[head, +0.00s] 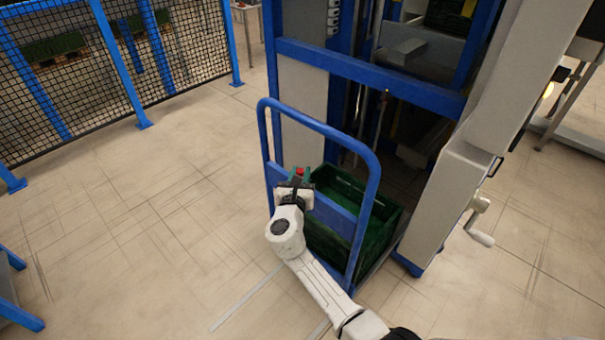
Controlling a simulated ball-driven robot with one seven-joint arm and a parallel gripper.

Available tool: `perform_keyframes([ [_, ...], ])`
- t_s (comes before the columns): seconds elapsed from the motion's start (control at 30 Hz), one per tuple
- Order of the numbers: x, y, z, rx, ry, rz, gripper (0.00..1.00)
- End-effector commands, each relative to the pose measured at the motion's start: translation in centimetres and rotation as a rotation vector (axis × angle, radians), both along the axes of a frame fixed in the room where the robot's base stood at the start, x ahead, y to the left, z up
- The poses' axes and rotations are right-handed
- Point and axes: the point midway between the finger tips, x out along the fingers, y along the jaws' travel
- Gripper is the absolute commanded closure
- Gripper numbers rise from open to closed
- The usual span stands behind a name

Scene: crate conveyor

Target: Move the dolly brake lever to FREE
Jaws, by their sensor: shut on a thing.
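The dolly (366,215) has a tall blue tube handle and stands in front of the lift frame. A small red knob (299,171), which looks like the top of the brake lever, shows at the left side of the dolly. My gripper (299,181) is there, shut around the lever just under the knob. The lever's shaft and pivot are hidden behind my gripper and wrist. No FREE marking can be read, so I cannot tell the lever's setting.
A green crate (341,183) sits on the dolly behind its handle. The blue and grey lift frame (372,72) rises behind it. A grey crank handle (480,222) sticks out at the right. Blue mesh fencing (95,62) stands at the back left.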

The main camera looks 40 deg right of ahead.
Motion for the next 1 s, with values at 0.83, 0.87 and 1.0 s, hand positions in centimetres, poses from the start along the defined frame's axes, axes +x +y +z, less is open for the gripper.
perform_keyframes([
  [0.83, 6.8, 0.2, -2.4, -0.02, 0.559, 0.002, 1.0],
  [0.87, 6.8, 0.2, -2.5, -0.02, 0.569, 0.002, 1.0],
  [1.0, 7.1, 0.3, -2.7, -0.022, 0.601, 0.002, 1.0],
])
